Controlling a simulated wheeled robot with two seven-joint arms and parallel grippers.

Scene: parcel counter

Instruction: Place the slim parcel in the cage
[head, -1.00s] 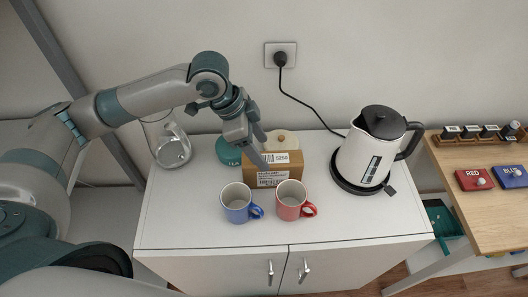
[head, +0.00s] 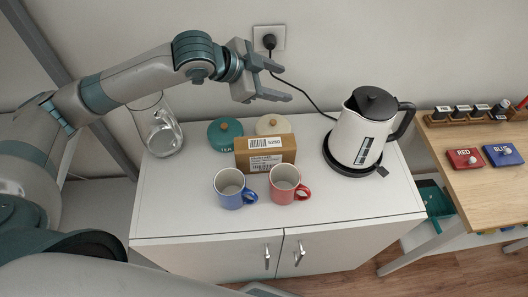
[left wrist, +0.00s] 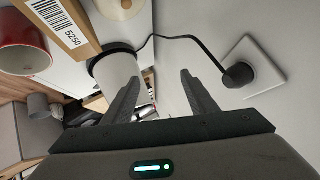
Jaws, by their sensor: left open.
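A brown cardboard parcel (head: 265,155) with white labels, which may be the slim parcel, stands on the white cabinet behind two mugs. In the left wrist view the parcel (left wrist: 58,28) shows at the upper left, outside my fingers. My left gripper (head: 285,84) is open and empty, raised above and behind the parcel near the wall. Its two fingers (left wrist: 158,98) point towards the wall and kettle in the left wrist view. I see no cage in either view. My right gripper is not in view.
A blue mug (head: 230,190) and a red mug (head: 284,186) stand before the parcel. Teal (head: 222,136) and cream (head: 271,125) lidded pots are behind it. The kettle (head: 357,132) stands right, its cord running to the wall socket (head: 270,37). A glass jug (head: 160,135) is left.

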